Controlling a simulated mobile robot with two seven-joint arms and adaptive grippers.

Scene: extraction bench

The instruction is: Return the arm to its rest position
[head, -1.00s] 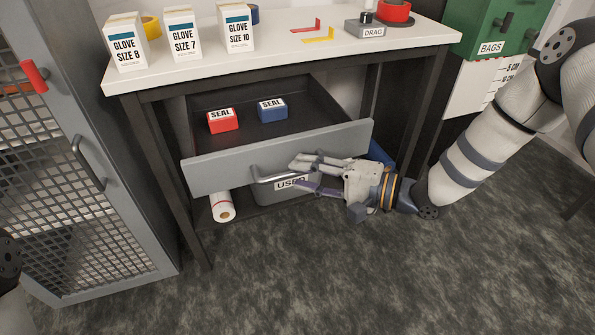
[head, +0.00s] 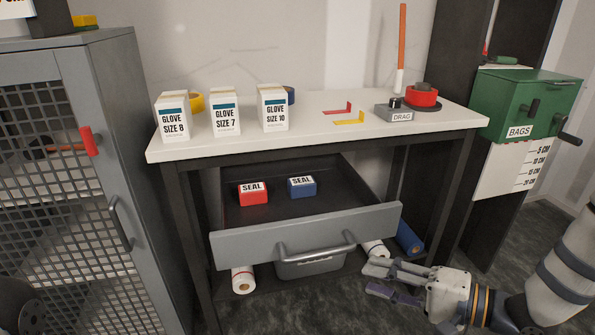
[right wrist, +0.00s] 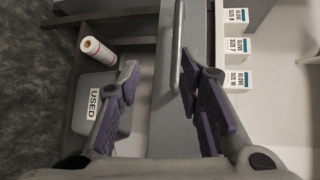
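My right gripper (head: 366,278) is at the lower right of the head view, to the right of and below the drawer handle (head: 315,245). Its fingers are spread and empty, with a clear gap to the handle. In the right wrist view the two purple-padded fingers (right wrist: 160,78) stand wide apart, and the handle (right wrist: 177,45) shows beyond them. The grey drawer (head: 300,236) is pulled open under the bench. My left gripper is out of view.
The drawer holds a red SEAL box (head: 253,197) and a blue SEAL box (head: 302,188). Glove boxes (head: 226,118) stand on the white bench top (head: 310,112). A grey bin (head: 310,266) and rolls (head: 243,281) lie below. A mesh cabinet (head: 128,130) is at left, a green BAGS box (head: 530,98) at right.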

